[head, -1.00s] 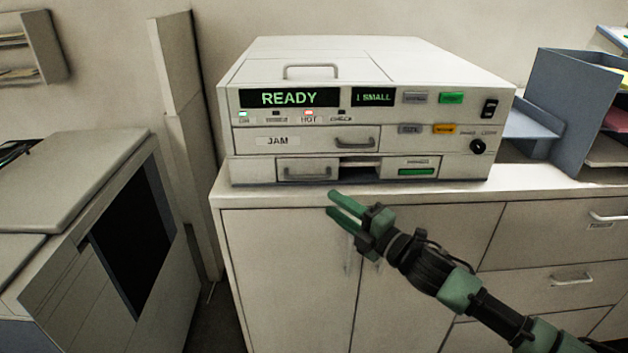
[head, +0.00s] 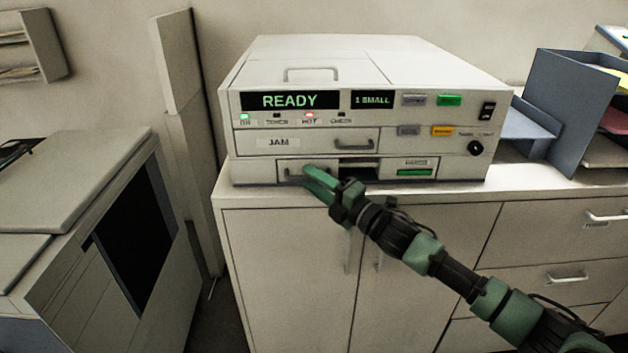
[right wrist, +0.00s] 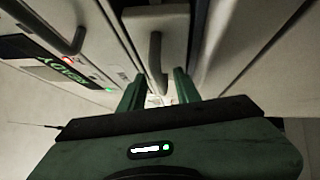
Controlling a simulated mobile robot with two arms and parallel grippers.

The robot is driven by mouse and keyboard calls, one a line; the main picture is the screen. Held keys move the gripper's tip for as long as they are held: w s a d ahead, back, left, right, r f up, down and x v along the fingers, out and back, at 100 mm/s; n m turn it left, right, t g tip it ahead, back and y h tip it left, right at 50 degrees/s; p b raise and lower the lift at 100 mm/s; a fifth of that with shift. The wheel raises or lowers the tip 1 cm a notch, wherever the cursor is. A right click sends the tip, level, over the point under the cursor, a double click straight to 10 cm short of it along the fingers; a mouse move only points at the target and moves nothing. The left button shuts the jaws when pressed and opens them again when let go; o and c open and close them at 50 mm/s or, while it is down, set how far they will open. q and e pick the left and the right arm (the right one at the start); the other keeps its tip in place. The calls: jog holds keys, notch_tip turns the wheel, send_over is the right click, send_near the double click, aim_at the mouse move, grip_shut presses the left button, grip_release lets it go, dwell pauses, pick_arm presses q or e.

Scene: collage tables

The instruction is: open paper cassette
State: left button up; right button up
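The paper cassette (head: 290,163) is the low panel at the bottom left of the white copier (head: 400,62), with a grey bar handle (head: 293,172). It sits flush in the front and looks shut. My right gripper (head: 310,178), with green fingers, is at this handle and hides part of it in the head view. In the right wrist view, the fingers (right wrist: 160,90) are apart, and a grey handle (right wrist: 156,55) lies ahead, in line with the gap between them. I cannot tell whether the fingers touch it. My left gripper is not in view.
The JAM panel (head: 310,142) with its own handle is just above the cassette. A dark slot (head: 358,172) is to its right. The copier stands on a white cabinet (head: 280,255). Another machine (head: 70,185) is at the left, and blue-grey paper trays (head: 570,105) at the right.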

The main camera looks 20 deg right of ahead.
grip_shut()
dwell(1.3)
